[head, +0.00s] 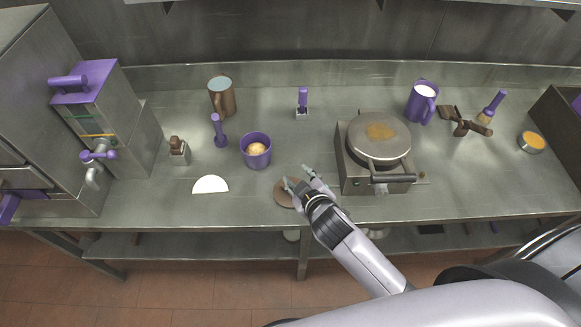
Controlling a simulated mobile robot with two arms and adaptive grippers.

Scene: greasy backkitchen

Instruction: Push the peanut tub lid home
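A purple tub (257,138) with a tan heap inside stands open on the steel counter, left of the middle. A flat brown disc (283,199), which looks like a lid, lies on the counter in front of the tub and a little to its right. My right gripper (299,178) is over the disc, its fingers spread apart, and hides part of it. I cannot tell whether the fingers touch the disc. My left gripper is not in view.
A round griddle (380,149) with a front handle stands close to the right of my gripper. A white half-disc (210,185), a purple-handled tool (219,135) and a brown mug (221,104) are left of the tub. The front counter edge is close to the disc.

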